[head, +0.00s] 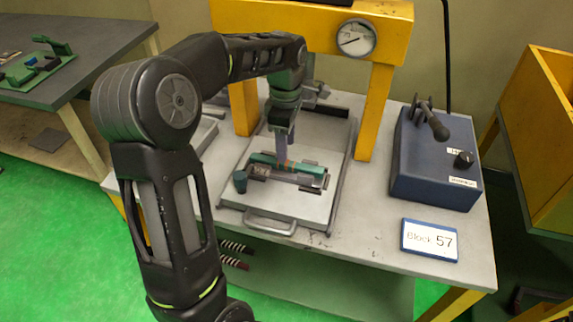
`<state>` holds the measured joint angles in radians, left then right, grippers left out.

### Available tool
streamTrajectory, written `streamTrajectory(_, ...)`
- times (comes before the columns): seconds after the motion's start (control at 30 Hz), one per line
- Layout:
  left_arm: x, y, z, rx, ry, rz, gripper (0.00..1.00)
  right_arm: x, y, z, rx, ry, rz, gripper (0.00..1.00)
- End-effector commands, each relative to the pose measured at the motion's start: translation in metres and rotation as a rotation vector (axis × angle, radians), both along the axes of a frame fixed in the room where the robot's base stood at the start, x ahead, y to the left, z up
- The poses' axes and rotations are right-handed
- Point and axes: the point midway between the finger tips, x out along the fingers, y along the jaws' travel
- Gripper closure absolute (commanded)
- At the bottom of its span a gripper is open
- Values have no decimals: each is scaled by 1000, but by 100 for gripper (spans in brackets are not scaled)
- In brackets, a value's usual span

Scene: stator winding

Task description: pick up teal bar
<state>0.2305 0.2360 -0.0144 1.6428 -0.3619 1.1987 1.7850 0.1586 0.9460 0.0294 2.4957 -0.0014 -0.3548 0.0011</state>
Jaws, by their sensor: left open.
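The teal bar (308,169) lies across a small fixture on the light metal tray (262,204) under the yellow press frame. My left gripper (284,160) points down from above, with its fingertips at the middle of the bar. It is open; the view is too small to tell whether the fingers touch the bar. The fingers hide part of the bar's middle. A small dark teal block (240,182) stands at the left front of the fixture. My right gripper is not in view.
The yellow press frame (378,110) with a round gauge (356,38) stands around and behind the tray. Another bench (90,55) stands at the left.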

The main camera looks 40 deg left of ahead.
Motion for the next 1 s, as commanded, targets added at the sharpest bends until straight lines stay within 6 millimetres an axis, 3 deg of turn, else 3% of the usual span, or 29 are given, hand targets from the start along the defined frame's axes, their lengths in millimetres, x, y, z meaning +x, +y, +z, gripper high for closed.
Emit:
streamTrajectory(0.37, 0, 0, -6, 0, 1, -1, 53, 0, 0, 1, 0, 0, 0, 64)
streamTrajectory(0.73, 1, 0, -51, -1, 3, 0, 53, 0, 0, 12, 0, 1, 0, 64)
streamTrajectory(1.0, 2, -1, -56, 0, -1, -1, 53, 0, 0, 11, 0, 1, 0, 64)
